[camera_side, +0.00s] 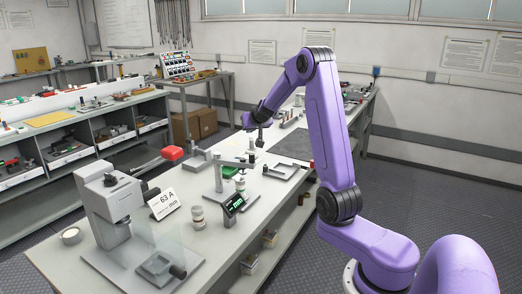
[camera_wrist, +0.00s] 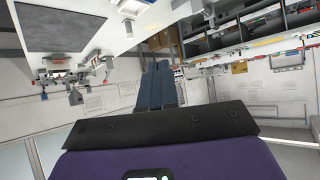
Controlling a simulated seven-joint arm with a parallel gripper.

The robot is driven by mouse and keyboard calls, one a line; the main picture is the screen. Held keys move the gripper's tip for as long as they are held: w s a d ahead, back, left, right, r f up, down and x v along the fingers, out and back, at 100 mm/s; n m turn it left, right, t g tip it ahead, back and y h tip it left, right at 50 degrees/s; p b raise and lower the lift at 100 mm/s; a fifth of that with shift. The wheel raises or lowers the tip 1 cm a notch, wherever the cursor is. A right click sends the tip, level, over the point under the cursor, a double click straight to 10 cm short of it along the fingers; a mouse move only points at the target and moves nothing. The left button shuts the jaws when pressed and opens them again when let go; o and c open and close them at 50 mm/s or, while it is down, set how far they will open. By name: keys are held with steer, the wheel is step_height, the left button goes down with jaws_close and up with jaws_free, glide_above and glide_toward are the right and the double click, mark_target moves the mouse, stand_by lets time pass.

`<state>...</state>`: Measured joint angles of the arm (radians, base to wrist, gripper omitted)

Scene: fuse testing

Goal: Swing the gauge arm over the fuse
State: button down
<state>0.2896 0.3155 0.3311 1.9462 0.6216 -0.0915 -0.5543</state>
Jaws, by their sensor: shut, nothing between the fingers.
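My gripper (camera_side: 259,139) hangs over the far part of the bench in the side view, its details small. In the wrist view my fingers (camera_wrist: 160,72) are together, with nothing between them. A slim upright post (camera_side: 218,172), which looks like the gauge stand, rises mid-bench, nearer the camera than my gripper. A black readout with green digits (camera_side: 234,203) stands in front of it. A short pale cylinder with darker bands (camera_side: 198,216), possibly the fuse, stands upright left of the readout. I cannot clearly make out the gauge arm or its angle.
A grey press-like machine (camera_side: 113,205) with a red knob (camera_side: 172,153) stands at the near left, beside a "63 A" card (camera_side: 164,203). A grey tray (camera_side: 284,171) lies near the bench's right edge. A dark mat (camera_side: 294,145) lies beyond it.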

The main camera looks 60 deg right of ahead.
steer(key=s+d+r+n+g+y, duration=0.3)
steer(key=s+d+r+n+y, duration=0.4)
steer(key=s+y, duration=0.4)
steer(key=s+a+x, duration=0.1)
steer(key=a+x, duration=0.1)
steer(key=x, duration=1.5)
steer(key=shift+s+n+y, duration=0.4)
steer(key=shift+s, duration=0.05)
steer(key=shift+a, duration=0.25)
